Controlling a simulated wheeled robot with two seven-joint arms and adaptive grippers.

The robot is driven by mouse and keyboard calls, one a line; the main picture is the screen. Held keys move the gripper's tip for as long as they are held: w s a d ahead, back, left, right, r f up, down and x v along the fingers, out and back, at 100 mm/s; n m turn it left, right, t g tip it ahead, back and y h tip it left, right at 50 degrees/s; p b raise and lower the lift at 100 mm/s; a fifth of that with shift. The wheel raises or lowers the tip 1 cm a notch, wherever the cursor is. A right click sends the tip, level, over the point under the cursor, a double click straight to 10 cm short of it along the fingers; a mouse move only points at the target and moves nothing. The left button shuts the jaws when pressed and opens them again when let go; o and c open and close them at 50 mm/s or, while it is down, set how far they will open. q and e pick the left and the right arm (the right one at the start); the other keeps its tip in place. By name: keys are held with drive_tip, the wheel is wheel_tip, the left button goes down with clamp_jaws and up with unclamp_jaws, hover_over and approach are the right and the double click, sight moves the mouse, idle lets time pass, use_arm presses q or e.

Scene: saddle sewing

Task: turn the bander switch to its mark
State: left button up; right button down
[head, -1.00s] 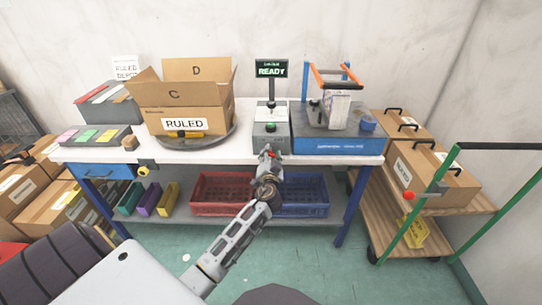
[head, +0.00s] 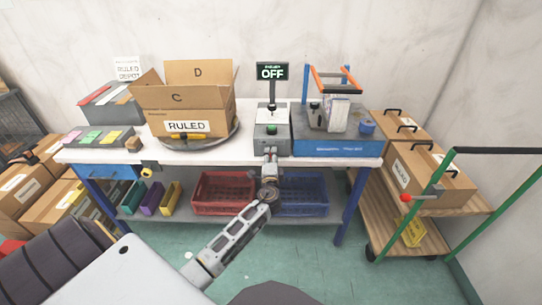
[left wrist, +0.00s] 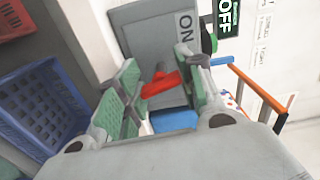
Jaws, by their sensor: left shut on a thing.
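The bander switch is a red lever (left wrist: 162,83) on the front of the grey control box (left wrist: 150,40). In the left wrist view it lies between my left gripper's green-padded fingers (left wrist: 160,90), which are shut on it. The lever looks tilted. An "ON" label (left wrist: 185,28) is on the box face beside it. In the head view my left gripper (head: 270,152) reaches the front of the control box (head: 271,141) and hides the switch. The display (head: 272,72) above the box reads "OFF". My right gripper is not in view.
A blue-based machine with orange handles (head: 336,146) stands right of the box. A carton marked "RULED" (head: 190,100) sits on a round turntable at left. Red (head: 222,193) and blue (head: 302,195) crates are on the lower shelf. A green-framed cart (head: 455,216) stands at right.

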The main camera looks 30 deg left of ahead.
use_arm(q)
drive_tip(key=shift+w+a+r+m+p, duration=0.1)
drive_tip(key=shift+r+m+p, duration=0.25)
drive_tip(key=shift+m, duration=0.3)
drive_tip(key=shift+w+a+r+m+p, duration=0.1)
drive_tip(key=shift+r+m+p, duration=0.2)
drive_tip(key=shift+m, duration=0.35)
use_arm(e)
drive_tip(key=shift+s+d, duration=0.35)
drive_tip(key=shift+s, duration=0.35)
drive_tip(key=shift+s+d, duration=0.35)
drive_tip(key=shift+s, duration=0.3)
use_arm(q)
drive_tip(key=o, duration=0.8)
drive_tip(key=shift+o, duration=0.4)
drive_tip(key=shift+d+f, duration=0.1)
drive_tip(key=shift+s+f, duration=0.15)
drive_tip(key=shift+f, duration=0.05)
drive_tip(key=shift+d, duration=0.1)
drive_tip(key=v, duration=1.2)
